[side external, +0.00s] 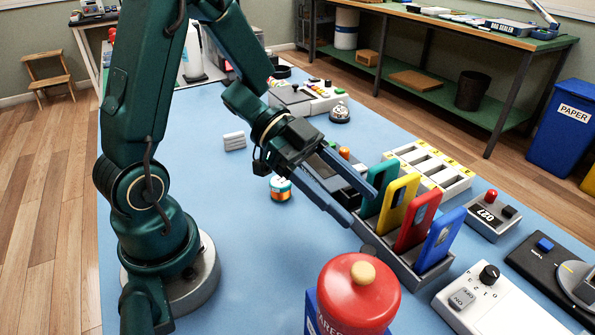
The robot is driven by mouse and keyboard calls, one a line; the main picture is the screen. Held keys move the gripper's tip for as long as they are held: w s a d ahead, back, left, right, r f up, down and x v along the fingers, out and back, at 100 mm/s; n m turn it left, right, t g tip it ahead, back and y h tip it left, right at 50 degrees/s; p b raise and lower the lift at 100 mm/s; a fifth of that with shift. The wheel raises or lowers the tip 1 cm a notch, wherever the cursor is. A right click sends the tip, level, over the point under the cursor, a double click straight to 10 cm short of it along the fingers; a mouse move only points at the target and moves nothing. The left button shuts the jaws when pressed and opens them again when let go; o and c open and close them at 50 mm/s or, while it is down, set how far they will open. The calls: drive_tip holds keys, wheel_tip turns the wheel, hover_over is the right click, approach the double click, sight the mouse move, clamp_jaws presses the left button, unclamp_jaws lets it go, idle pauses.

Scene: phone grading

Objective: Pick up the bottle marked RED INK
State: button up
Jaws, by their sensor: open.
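No label reading RED INK can be made out in the side external view. A small round item (280,187) with orange, white and teal bands stands on the blue work surface left of my gripper; its marking is too small to read. A white bottle-like shape (191,52) at the back is partly hidden by my arm. My gripper (360,208) is open and empty, with long blue fingers pointing down and right. Its fingertips are at the left side of the phone rack (404,270), close to the teal phone (371,206); I cannot tell whether they touch.
Yellow (397,203), red (416,222) and blue (440,240) phones stand upright in the rack. A red-topped object (358,290) stands at the front. A slotted white tray (428,165) and control boxes (487,212) lie rightward. The mat's left front (255,265) is clear.

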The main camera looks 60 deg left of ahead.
approach(370, 252)
drive_tip(key=x, duration=0.2)
drive_tip(key=f+x, duration=0.1)
drive_tip(key=x, duration=0.2)
drive_tip(key=shift+a, duration=0.15)
drive_tip(key=shift+x, duration=2.6)
drive_tip(key=shift+a, duration=0.1)
clamp_jaws()
